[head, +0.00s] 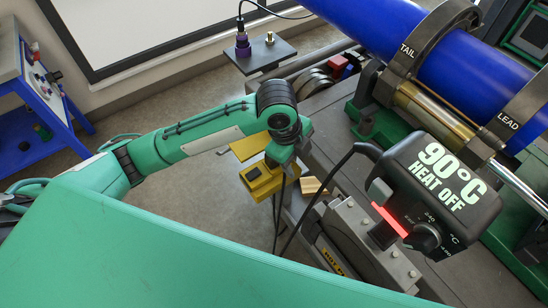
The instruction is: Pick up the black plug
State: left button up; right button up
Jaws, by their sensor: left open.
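A yellow box (262,183) with a small black piece (254,173) on it sits at the centre of the head view. I cannot tell whether this piece is the black plug. A black cable (275,222) hangs below the box. My left gripper (286,158) is right beside the box, pointing down, mostly hidden by its own wrist. It is open, and I see nothing held in it. My right gripper is not in view.
A heater box (440,180) reading "90°C HEAT OFF" stands at right, its black cable looping down. Blue pipe (385,32) lies in clamps at upper right. A yellow plate (250,147) is close to my wrist. A blue cart (40,95) stands at left.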

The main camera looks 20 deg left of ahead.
pick_arm(q)
jog(key=w+a+r+m+g+y, duration=0.1)
jog(key=w+a+r+m+y, duration=0.3)
jog(key=a, duration=0.3)
jog(key=shift+n+h, duration=0.3)
jog(key=shift+h, duration=0.3)
notch_tip(320, 180, down, 12)
jog(key=shift+f, duration=0.25)
jog(key=c, duration=0.8)
